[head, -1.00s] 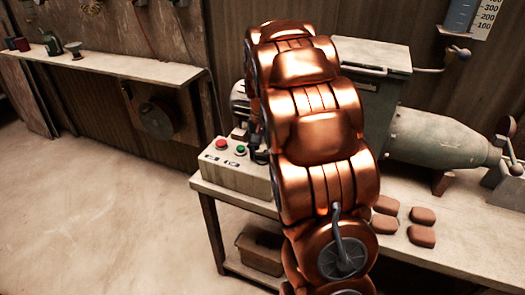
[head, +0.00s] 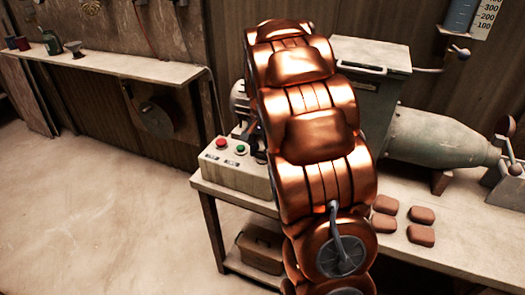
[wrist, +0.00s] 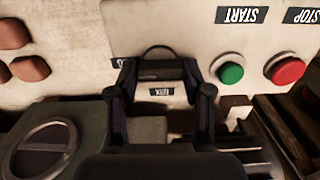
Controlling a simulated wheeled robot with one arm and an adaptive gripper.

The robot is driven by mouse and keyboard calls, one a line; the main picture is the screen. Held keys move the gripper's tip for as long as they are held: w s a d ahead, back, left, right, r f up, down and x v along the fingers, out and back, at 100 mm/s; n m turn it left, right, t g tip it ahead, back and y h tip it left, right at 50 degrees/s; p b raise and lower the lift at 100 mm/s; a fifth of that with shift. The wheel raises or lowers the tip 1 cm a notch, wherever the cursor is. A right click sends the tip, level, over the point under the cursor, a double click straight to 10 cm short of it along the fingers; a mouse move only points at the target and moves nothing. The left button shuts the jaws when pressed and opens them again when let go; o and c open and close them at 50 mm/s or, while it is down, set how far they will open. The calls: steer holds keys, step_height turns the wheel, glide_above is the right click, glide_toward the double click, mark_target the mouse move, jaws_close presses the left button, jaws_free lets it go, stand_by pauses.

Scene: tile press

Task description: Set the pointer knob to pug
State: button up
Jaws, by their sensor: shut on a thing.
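The pale control box (head: 235,177) stands at the left end of the bench, with a red button and a green button on top. In the wrist view its panel (wrist: 75,50) shows upside down. My gripper (wrist: 160,70) is down at the panel, shut on the dark pointer knob (wrist: 158,52), which is mostly hidden between the fingers. A small black label (wrist: 160,92) shows between the fingers, and another label (wrist: 118,63) is partly covered on the left. I cannot read them surely or tell where the pointer aims. In the head view my copper arm hides much of the gripper.
The green START button (wrist: 231,73) and red STOP button (wrist: 286,71) sit close to the right of my gripper in the wrist view. Several brown tiles (head: 421,236) lie on the bench. The large grey-green press (head: 435,140) stands behind. Open floor lies at the left.

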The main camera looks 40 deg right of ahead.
mark_target(263, 153)
steer(key=o, duration=1.2)
steer(key=shift+c, duration=0.2)
step_height(263, 153, up, 12)
stand_by(0.5)
